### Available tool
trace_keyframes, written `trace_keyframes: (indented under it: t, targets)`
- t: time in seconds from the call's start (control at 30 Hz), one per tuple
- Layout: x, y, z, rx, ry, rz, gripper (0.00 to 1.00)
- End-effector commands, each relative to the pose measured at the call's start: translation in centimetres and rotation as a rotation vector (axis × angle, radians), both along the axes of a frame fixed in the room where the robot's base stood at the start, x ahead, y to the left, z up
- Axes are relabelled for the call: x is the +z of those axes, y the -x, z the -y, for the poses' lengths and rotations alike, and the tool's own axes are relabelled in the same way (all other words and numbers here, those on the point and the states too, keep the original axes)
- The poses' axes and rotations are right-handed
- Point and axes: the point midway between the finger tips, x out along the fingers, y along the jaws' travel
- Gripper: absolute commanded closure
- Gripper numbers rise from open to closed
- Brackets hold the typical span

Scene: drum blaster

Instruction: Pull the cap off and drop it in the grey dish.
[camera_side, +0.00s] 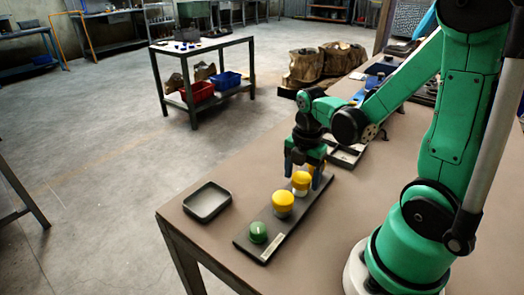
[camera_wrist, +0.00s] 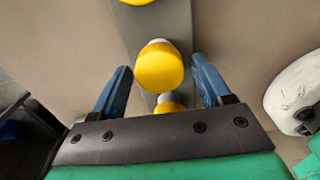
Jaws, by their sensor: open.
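Several yellow caps stand in a row on a long dark board (camera_side: 262,243). The front yellow cap (camera_side: 283,201) stands clear of my gripper. A middle yellow cap (camera_side: 301,179), on a pale base, is between the blue fingers of my gripper (camera_side: 303,176). In the wrist view this cap (camera_wrist: 160,67) shows between the open fingertips (camera_wrist: 160,64), with a gap on each side. Another yellow cap (camera_wrist: 169,107) is partly hidden by my gripper's palm. The grey dish (camera_side: 207,203) is left of the board and looks empty.
A green round piece (camera_side: 258,232) sits at the board's front end. Dark trays (camera_side: 345,154) lie behind my gripper. The brown tabletop (camera_side: 235,180) is bare between the dish and the board's far part. The table's left edge is close to the dish.

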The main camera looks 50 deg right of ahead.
Motion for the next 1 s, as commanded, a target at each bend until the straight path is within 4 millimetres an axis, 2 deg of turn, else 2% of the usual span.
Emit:
trace_keyframes:
  t: [0.1, 0.13, 0.37, 1.0]
  targets:
    - [0.0, 0.0, 0.0, 0.0, 0.0, 0.0, 0.29]
    - [0.0, 0.0, 0.0, 0.0, 0.0, 0.0, 0.32]
    - [0.0, 0.0, 0.0, 0.0, 0.0, 0.0, 0.97]
    - [2.3, 0.0, 0.0, 0.0, 0.0, 0.0, 0.99]
